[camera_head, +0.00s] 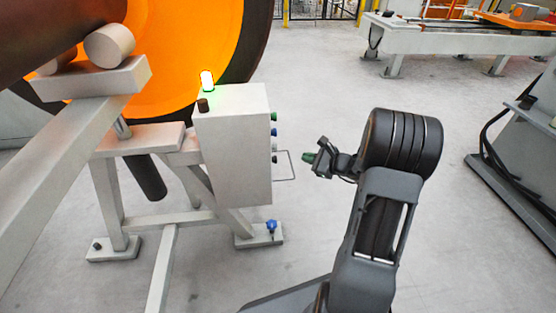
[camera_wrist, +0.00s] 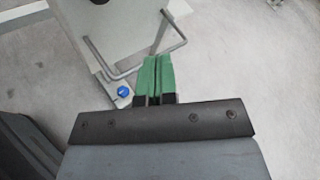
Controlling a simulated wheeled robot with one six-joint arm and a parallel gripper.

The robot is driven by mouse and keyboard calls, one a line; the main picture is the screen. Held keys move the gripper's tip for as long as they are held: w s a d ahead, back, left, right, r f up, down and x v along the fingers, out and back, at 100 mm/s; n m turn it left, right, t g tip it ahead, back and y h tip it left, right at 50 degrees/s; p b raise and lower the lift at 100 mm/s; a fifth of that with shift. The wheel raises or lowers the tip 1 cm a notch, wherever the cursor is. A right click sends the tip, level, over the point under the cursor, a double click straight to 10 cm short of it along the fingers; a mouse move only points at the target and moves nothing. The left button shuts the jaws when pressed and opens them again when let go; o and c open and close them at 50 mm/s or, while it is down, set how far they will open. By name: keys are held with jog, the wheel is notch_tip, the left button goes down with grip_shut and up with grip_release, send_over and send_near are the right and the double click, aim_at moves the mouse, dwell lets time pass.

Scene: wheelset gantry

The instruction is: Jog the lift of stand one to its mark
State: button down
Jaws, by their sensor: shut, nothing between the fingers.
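The stand (camera_head: 150,140) with its wheelset is at the left in the head view. Its grey control box (camera_head: 228,150) carries a lit green lamp (camera_head: 207,80) on top. Several small buttons or knobs (camera_head: 274,132) show edge-on along the box's right face, above a wire guard loop (camera_head: 288,166). The lift's mark cannot be made out. My gripper (camera_head: 308,157) is to the right of the box, a little apart from the guard loop. In the wrist view its green fingers (camera_wrist: 157,78) are together and empty, with the guard loop (camera_wrist: 150,62) just beyond them.
A large orange wheel (camera_head: 195,40) stands behind the box. A blue knob (camera_head: 271,226) sits at the stand's foot plate and shows in the wrist view (camera_wrist: 124,92). A bench (camera_head: 460,38) is at the back right, a grey cabinet (camera_head: 530,130) at the right. The floor between is clear.

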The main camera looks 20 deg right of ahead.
jog(key=w+a+b, duration=0.1)
jog(key=a, duration=0.5)
jog(key=shift+w, duration=0.15)
jog(key=shift+a, duration=0.25)
dwell(1.9)
jog(key=shift+w+a, duration=0.1)
jog(key=shift+a, duration=0.15)
jog(key=shift+w+a+b, duration=0.1)
jog(key=shift+a+b, duration=0.25)
jog(key=shift+a, duration=0.15)
dwell(0.8)
jog(key=shift+d, duration=0.1)
dwell(1.6)
jog(key=shift+s+d, duration=0.2)
jog(key=shift+d, duration=0.6)
jog(key=shift+s+d+p, duration=0.15)
jog(key=shift+s+d, duration=0.1)
jog(key=shift+d, duration=1)
jog(key=shift+s+d+p, duration=0.15)
jog(key=shift+s+d, duration=0.1)
jog(key=shift+d, duration=1)
